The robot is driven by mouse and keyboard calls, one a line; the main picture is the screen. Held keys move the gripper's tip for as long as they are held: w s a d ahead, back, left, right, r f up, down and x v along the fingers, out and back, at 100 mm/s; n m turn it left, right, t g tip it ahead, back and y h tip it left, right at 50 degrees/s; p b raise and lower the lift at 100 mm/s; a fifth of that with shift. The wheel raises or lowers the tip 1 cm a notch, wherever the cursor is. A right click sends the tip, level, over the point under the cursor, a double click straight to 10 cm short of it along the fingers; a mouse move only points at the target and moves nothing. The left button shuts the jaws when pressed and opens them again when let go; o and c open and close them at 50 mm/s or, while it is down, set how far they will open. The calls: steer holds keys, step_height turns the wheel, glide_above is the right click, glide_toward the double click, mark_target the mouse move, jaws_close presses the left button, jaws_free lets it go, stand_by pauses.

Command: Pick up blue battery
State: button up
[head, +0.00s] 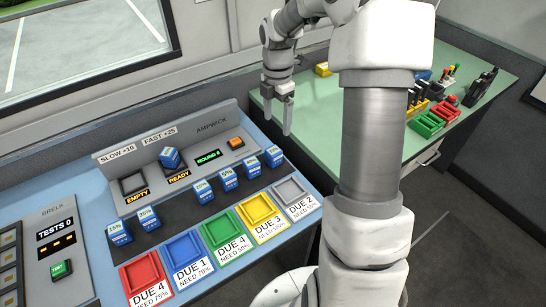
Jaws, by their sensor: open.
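Several blue batteries with white percentage labels are in the head view. One blue battery (170,158) sits raised and tilted in the right slot of the AMPWICK charger (215,150), above the READY display. A row of others stands in front of the charger, from a battery at its left end (120,232) to one at its right end (274,156). My gripper (279,117) points down, open and empty, above and beyond the right end of the row, apart from every battery. The small percentages are hard to read.
Red (143,272), blue (185,250), green (223,229), yellow (256,212) and grey (289,192) trays line the front edge. A green table (315,110) holding small bins is at right.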

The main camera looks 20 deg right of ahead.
mark_target(274, 150)
step_height(274, 150, down, 7)
steer(key=shift+f+b, duration=0.1)
steer(key=shift+b, duration=0.35)
steer(key=f, duration=0.1)
steer(key=a+f, duration=0.1)
steer(key=f, duration=0.1)
steer(key=f+b, duration=0.1)
steer(key=shift+s+a+f, duration=0.15)
steer(key=shift+s+f, duration=0.2)
steer(key=shift+s, duration=0.05)
steer(key=shift+f, duration=0.3)
jaws_close()
